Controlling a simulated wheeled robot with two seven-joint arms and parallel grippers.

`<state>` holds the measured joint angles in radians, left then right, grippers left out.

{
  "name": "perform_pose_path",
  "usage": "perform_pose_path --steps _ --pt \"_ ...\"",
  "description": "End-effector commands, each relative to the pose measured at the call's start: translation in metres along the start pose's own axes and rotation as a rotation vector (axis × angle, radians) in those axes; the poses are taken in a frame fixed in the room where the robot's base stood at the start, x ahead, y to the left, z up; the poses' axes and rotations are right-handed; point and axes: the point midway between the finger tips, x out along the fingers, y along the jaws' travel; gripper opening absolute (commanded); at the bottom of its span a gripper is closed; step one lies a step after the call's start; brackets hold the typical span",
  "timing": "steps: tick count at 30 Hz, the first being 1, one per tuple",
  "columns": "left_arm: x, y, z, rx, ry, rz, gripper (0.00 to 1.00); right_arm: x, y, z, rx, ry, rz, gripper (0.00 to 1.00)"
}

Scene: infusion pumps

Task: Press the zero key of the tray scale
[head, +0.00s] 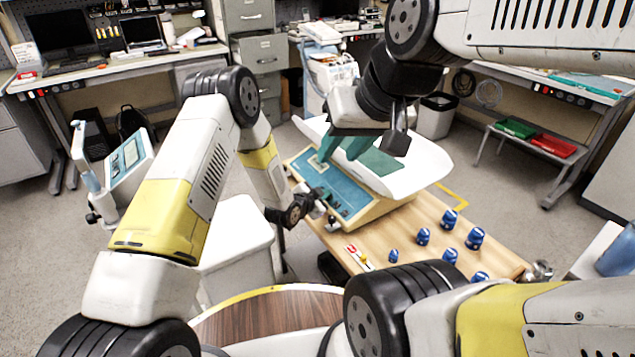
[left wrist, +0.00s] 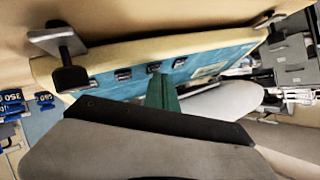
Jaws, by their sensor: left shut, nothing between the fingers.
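The tray scale has a blue key panel (head: 328,184) on a cream housing, with a white curved tray (head: 425,165) on top. In the left wrist view the panel (left wrist: 135,82) is tilted, with a row of dark keys and a pale display. My left gripper (head: 318,207) is at the panel's near-left edge, shut and empty. Its green fingertip (left wrist: 162,82) overlaps the key row in the left wrist view; whether it touches a key I cannot tell. My right gripper (head: 348,148) is over the tray and the panel's far end; its green fingers are partly hidden. The key markings are too small to read.
Several blue weights (head: 448,217) stand on the wooden bench (head: 400,220) right of the scale. A red-and-white item (head: 352,249) lies at its front edge. A white cabinet (head: 235,235) stands to the left. An infusion-pump-like device (head: 127,160) is further left.

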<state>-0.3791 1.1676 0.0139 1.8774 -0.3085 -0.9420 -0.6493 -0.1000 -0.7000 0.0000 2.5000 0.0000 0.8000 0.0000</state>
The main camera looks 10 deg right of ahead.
Motion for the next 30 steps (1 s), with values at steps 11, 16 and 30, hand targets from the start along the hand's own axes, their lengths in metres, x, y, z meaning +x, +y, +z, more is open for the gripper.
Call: perform_pose_path --steps 11,16,30 --pt "0.002 0.001 0.001 0.0 0.001 0.0 0.0 0.0 0.0 0.0 0.0 0.0 0.0 0.36" --pt "0.002 0.001 0.001 0.0 0.0 0.0 0.0 0.0 0.0 0.0 0.0 0.0 0.0 0.36" --pt "-0.009 -0.006 -0.006 0.0 0.0 0.0 0.0 0.0 0.0 0.0 0.0 0.0 0.0 0.36"
